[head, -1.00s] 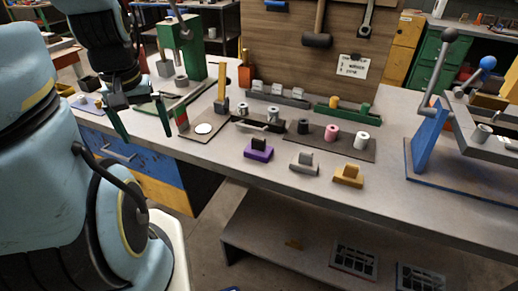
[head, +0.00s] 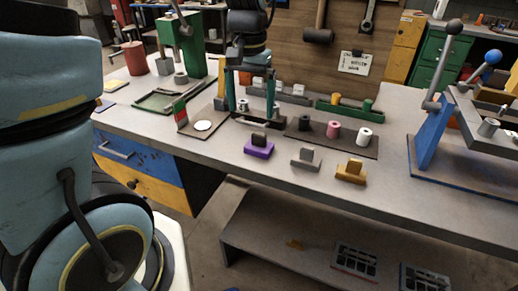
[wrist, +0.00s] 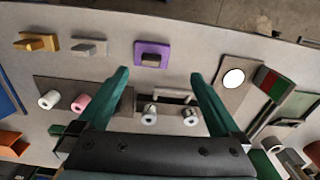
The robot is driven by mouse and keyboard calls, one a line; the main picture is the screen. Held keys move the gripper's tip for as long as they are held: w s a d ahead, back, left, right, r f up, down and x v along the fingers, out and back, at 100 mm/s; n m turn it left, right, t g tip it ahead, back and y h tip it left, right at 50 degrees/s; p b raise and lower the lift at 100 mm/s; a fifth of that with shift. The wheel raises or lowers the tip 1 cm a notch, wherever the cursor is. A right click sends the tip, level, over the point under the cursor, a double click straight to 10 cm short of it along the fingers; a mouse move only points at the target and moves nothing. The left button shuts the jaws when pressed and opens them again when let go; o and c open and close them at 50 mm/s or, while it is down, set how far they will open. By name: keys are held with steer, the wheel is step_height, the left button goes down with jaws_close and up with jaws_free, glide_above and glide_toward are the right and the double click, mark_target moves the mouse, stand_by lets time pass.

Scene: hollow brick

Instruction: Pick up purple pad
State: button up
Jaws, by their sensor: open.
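The purple pad (head: 258,150) lies near the front edge of the grey bench, with a dark upright block on top. In the wrist view the purple pad (wrist: 152,55) is at the upper middle, beyond the fingertips and between their lines. My gripper (head: 252,113) is open and empty in the head view, above the bench and behind the pad. In the wrist view my gripper (wrist: 160,80) shows two green fingers spread wide. Nothing touches the pad.
A grey pad (head: 306,158) and a yellow pad (head: 351,171) stand to the right of the purple one. Behind them is a dark tray (head: 350,147) with black, pink and white rolls. A plate with a white disc (head: 203,125) lies left. A blue-framed press (head: 428,130) stands far right.

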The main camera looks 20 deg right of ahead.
mark_target(258, 135)
steer(key=shift+s+d+f+m, duration=0.15)
steer(key=shift+s+d+m, duration=0.2)
steer(key=shift+d, duration=0.5)
steer(key=shift+w+f+p, duration=0.1)
steer(key=shift+f+p, duration=0.8)
steer(key=shift+f, duration=4.3)
steer(key=c, duration=1.2)
step_height(258, 135, up, 10)
steer(key=shift+b, duration=0.6)
steer(key=shift+c, duration=0.2)
